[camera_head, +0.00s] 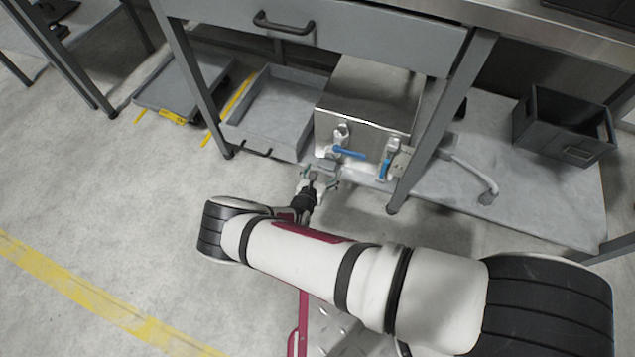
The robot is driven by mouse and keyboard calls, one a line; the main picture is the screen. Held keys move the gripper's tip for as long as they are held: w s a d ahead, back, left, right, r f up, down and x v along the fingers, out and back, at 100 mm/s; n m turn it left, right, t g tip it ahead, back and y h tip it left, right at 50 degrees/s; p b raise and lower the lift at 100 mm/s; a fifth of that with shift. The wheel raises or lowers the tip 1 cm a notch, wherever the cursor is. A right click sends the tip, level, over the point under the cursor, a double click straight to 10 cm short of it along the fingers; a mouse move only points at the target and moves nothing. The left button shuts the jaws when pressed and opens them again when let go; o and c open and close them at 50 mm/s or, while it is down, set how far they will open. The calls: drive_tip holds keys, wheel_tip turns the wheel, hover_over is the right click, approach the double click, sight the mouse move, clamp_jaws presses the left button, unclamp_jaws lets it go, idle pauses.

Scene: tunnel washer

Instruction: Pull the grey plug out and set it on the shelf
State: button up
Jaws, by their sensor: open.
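My gripper (321,178) is low under the workbench, in front of a metal tank (370,98), with its jaws open. It is small in view and partly hidden behind my own arm. Two taps with blue handles (347,152) stick out of the tank's front, one handle roughly level and the other roughly upright. A small grey piece (325,167) shows at my fingertips below the left tap; it may be the grey plug, but I cannot tell it clearly from the fingers. The low grey shelf (535,205) spreads under the bench to the right.
A bench leg (440,125) stands close right of the taps. A grey pipe (468,172) lies on the shelf, and a dark crate (563,127) stands at its back. A shallow grey tray (268,100) lies left of the tank. A drawer (330,30) overhangs.

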sight(325, 168)
drive_tip(key=shift+b+x, duration=0.85)
drive_tip(key=shift+x, duration=1.7)
drive_tip(key=shift+c, duration=0.2)
clamp_jaws()
drive_tip(key=shift+s+a, duration=0.1)
drive_tip(key=shift+s, duration=0.05)
drive_tip(key=shift+s+a, duration=0.1)
drive_tip(key=shift+s, duration=0.25)
drive_tip(key=shift+s+a+p, duration=0.25)
drive_tip(key=shift+s+p, duration=0.05)
drive_tip(key=shift+s, duration=0.35)
drive_tip(key=shift+s+a+p, duration=0.25)
drive_tip(key=shift+s+p, duration=0.05)
drive_tip(key=shift+s, duration=0.4)
drive_tip(key=shift+s+a, duration=0.1)
drive_tip(key=shift+s, duration=0.2)
drive_tip(key=shift+s+a, duration=0.25)
drive_tip(key=shift+s, duration=0.4)
